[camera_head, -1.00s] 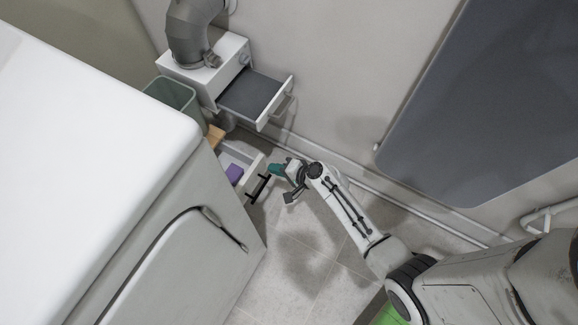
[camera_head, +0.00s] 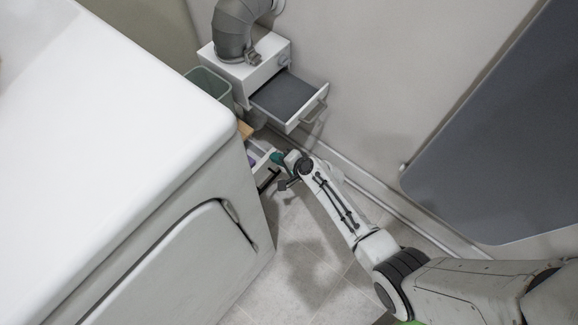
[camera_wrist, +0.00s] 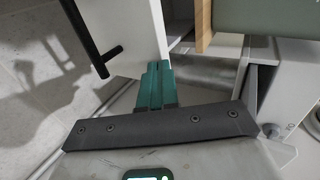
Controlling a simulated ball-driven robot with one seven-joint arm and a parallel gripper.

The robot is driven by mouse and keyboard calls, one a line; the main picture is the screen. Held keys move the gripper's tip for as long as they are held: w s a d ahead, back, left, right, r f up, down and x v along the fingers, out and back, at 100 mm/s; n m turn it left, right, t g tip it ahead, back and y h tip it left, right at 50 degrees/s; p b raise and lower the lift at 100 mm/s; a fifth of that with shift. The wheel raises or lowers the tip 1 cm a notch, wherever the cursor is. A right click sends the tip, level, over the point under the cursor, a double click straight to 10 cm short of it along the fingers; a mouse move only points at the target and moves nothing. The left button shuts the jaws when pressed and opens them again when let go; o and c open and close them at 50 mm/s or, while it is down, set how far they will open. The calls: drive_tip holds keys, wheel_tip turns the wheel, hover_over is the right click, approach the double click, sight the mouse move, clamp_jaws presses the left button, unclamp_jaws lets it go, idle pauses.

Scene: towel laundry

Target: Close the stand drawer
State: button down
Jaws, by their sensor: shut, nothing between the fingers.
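The low stand drawer (camera_head: 261,153) is pulled open beside the white machine. It has a white front and a black bar handle (camera_head: 268,180), and a purple item (camera_head: 252,160) shows inside. In the wrist view the white drawer front (camera_wrist: 135,35) and its black handle (camera_wrist: 92,40) are at the upper left. My gripper (camera_head: 276,157) has teal fingers that are shut and empty. In the wrist view the fingertips (camera_wrist: 157,66) are at the right-hand edge of the drawer front, close to it. I cannot tell whether they touch.
A white unit (camera_head: 272,52) with a grey-bottomed open drawer (camera_head: 285,98) stands above, under a grey duct (camera_head: 235,30). A green bin (camera_head: 207,83) and a wooden board (camera_head: 245,130) are behind. The white machine (camera_head: 105,115) bounds the left. Tiled floor (camera_head: 300,255) is clear in front.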

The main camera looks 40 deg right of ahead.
drive_tip(key=w+a+b, duration=0.1)
drive_tip(key=w, duration=0.5)
drive_tip(key=shift+w+a, duration=0.35)
drive_tip(key=shift+a, duration=0.05)
drive_tip(key=shift+s+r, duration=0.1)
